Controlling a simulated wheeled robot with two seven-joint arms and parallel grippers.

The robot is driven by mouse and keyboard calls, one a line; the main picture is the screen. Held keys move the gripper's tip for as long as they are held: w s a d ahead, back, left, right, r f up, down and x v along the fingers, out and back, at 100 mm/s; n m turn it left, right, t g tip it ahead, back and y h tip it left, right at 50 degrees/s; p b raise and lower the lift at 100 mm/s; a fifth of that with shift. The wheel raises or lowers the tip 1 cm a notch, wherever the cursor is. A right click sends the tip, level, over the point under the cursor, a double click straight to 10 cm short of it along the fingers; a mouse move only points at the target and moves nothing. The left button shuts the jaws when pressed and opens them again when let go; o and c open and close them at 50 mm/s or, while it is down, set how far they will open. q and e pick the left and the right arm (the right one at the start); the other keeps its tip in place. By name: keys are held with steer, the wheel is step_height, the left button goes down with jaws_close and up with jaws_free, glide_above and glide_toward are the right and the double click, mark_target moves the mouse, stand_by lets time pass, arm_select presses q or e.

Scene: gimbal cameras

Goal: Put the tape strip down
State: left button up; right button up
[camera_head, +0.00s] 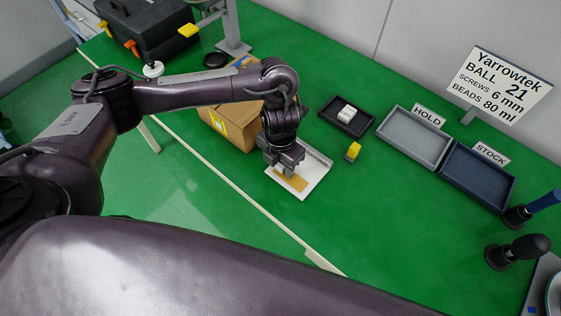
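The tape strip (294,184) looks like a short tan strip. It shows just below my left gripper (287,171), over a white board or sheet (313,181) with some print along its far edge. The gripper points down over the board and hides part of the strip. I cannot tell whether the fingers are shut on the strip or apart from it, nor whether the strip touches the board. My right gripper is not in view.
A cardboard box (235,134) stands left of the board, partly behind my arm.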

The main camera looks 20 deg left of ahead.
mark_target(280, 165)
arm_select(q)
steer(key=shift+r, duration=0.15)
steer(key=shift+r, duration=0.35)
step_height(280, 165, up, 11)
steer(key=p, duration=0.2)
steer(key=shift+r, duration=0.2)
